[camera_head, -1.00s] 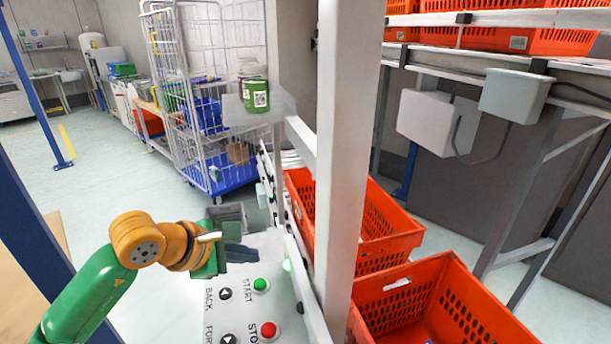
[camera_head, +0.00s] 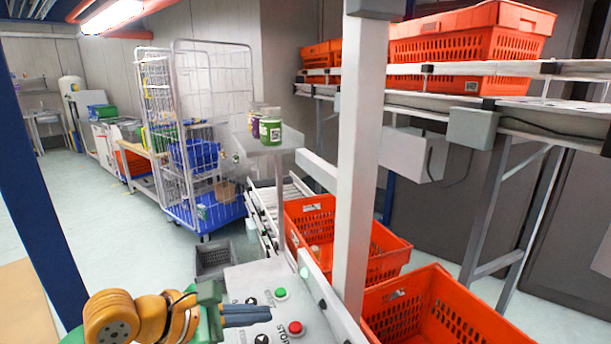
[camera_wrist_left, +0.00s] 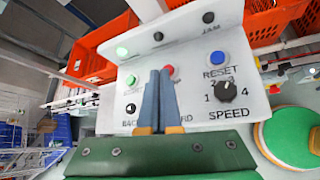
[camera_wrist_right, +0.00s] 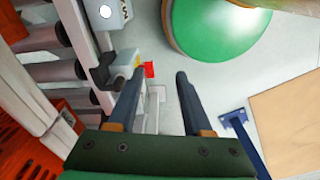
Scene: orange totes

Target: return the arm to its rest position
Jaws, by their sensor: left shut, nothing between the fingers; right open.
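My left gripper (camera_head: 246,315) is at the bottom of the head view, in front of the white control panel (camera_head: 262,283). Its fingers are closed together with nothing between them. In the left wrist view the closed fingers (camera_wrist_left: 158,100) overlap the panel face, over the red button (camera_wrist_left: 171,72); I cannot tell whether they touch it. The green START button (camera_head: 280,293) and red STOP button (camera_head: 295,328) show beside the gripper. My right gripper (camera_wrist_right: 155,98) shows only in its own wrist view, open and empty above the floor, near a roller conveyor.
Orange totes (camera_head: 392,245) stand right of the panel, behind a white post (camera_head: 358,150). More totes (camera_head: 465,65) sit on the upper conveyor. A wire cage trolley (camera_head: 190,150) and a small grey crate (camera_head: 212,258) stand behind. The floor (camera_head: 95,220) at left is clear.

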